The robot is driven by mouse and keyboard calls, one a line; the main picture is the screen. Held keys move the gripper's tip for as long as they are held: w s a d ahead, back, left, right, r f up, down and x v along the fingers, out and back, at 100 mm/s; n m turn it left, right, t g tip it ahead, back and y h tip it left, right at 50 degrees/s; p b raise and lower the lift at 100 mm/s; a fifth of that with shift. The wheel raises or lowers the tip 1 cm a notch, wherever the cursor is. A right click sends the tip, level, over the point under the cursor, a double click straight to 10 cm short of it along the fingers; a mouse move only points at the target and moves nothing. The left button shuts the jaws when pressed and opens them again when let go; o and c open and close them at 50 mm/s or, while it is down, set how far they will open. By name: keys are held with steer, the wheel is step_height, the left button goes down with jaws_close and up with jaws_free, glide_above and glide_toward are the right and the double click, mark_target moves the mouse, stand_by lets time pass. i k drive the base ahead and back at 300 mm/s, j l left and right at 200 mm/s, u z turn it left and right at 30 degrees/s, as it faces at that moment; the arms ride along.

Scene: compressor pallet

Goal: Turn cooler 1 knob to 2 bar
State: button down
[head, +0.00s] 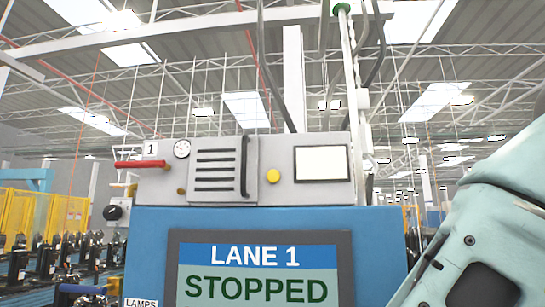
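A grey panel box (224,171) stands on top of a blue cabinet (383,235). At its left end are a white tag marked "1" (150,149), a round white gauge (182,148) and a red lever (141,165) lying level. The gauge is too small to read. A small brass-coloured knob (181,191) sits below the gauge. A black round knob (113,212) is on a pale plate left of the cabinet. No label shows which is the cooler 1 knob. My pale green arm fills the lower right; my gripper is not in view.
A screen (258,285) on the cabinet reads "LANE 1 STOPPED". The panel box has a louvred door with a black handle (244,166), a yellow button (273,175) and a blank display (321,162). Yellow fencing (30,215) and dark bottle-like units (18,260) stand left.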

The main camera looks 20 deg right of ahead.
mark_target(111, 212)
steer(key=i, duration=0.6)
steer(key=l+u, duration=0.5)
steer(key=l, duration=0.3)
